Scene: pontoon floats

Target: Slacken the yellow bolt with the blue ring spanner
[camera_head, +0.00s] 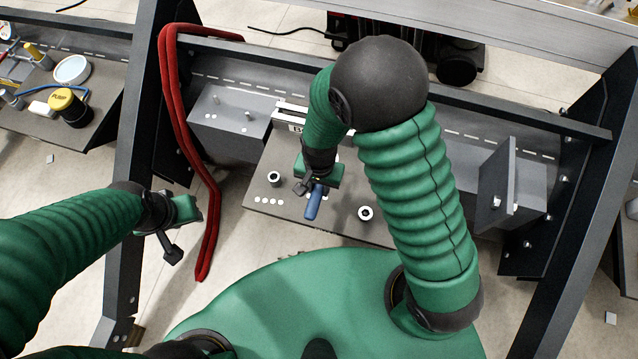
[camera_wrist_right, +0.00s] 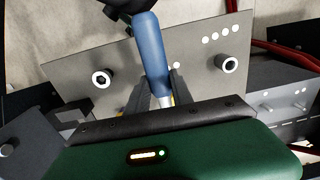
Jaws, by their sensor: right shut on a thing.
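My right gripper (camera_head: 310,187) is over the middle of a dark plate (camera_head: 342,226) and is shut on a blue-handled tool, the ring spanner (camera_head: 314,204). In the right wrist view the blue handle (camera_wrist_right: 151,45) rises from between the two dark fingers (camera_wrist_right: 158,97), with a bit of bright metal at its lower end. The spanner's ring end is hidden by the gripper. I cannot make out a yellow bolt on the plate. My left gripper (camera_head: 173,246) hangs empty at the left, apart from the plate; its jaw opening is too small to judge.
Two white-ringed sockets (camera_head: 274,178) (camera_head: 365,213) sit on the plate. A red hose (camera_head: 176,120) drapes over the left frame post (camera_head: 140,150). A grey block (camera_head: 232,118) stands at left, an upright grey plate (camera_head: 497,180) at right. A side bench holds a yellow-capped jar (camera_head: 70,106).

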